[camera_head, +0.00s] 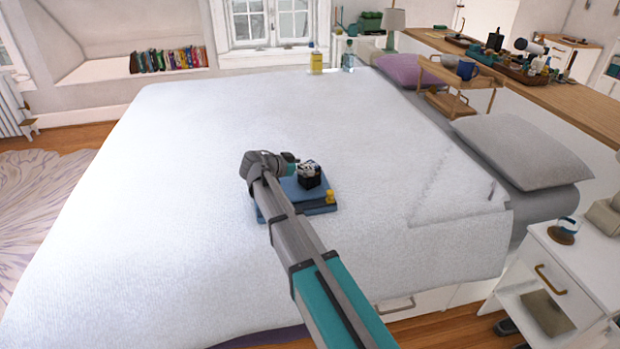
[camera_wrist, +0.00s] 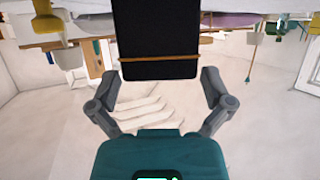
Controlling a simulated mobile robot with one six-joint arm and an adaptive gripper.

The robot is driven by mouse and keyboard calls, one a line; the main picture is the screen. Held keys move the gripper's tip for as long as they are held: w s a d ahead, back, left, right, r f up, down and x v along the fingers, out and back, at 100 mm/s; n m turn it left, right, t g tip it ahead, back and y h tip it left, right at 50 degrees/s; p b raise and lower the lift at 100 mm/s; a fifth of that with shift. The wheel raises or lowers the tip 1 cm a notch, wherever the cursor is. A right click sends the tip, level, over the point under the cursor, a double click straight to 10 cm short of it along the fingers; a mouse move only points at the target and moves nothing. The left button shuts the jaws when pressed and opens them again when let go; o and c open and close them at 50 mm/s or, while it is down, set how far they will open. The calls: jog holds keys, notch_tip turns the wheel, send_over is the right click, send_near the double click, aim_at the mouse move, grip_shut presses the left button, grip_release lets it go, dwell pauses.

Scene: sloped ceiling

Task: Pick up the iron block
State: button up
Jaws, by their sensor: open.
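A dark block (camera_head: 310,183), which I take for the iron block, sits among flat blue items on the bed. In the wrist view a black block (camera_wrist: 160,35) with a thin tan band fills the top middle. My gripper (camera_wrist: 160,88) is open, with one grey finger on each side of the black block's near end. Contact between the fingers and the block cannot be made out. In the head view my gripper (camera_head: 306,167) is small and partly merges with the block.
Flat blue items (camera_head: 268,210) lie under and beside the block, with a small yellow object (camera_head: 330,196) at their right. The white bed (camera_head: 180,190) is otherwise mostly bare. A grey pillow (camera_head: 520,150) and a wooden tray stand (camera_head: 455,75) are to the right.

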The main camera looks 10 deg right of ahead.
aim_at(309, 165)
jog(key=shift+x, duration=1.05)
jog(key=c, duration=1.1)
jog(key=shift+r, duration=0.15)
notch_tip(309, 165, up, 3)
jog(key=p, duration=0.3)
jog(key=shift+r, duration=0.2)
jog(key=s+a+r+p, duration=0.3)
jog(key=s+r+p, duration=0.6)
jog(key=s, duration=0.4)
jog(key=shift+s+r+p, duration=0.2)
jog(key=shift+s+p, duration=0.1)
jog(key=shift+s, duration=0.05)
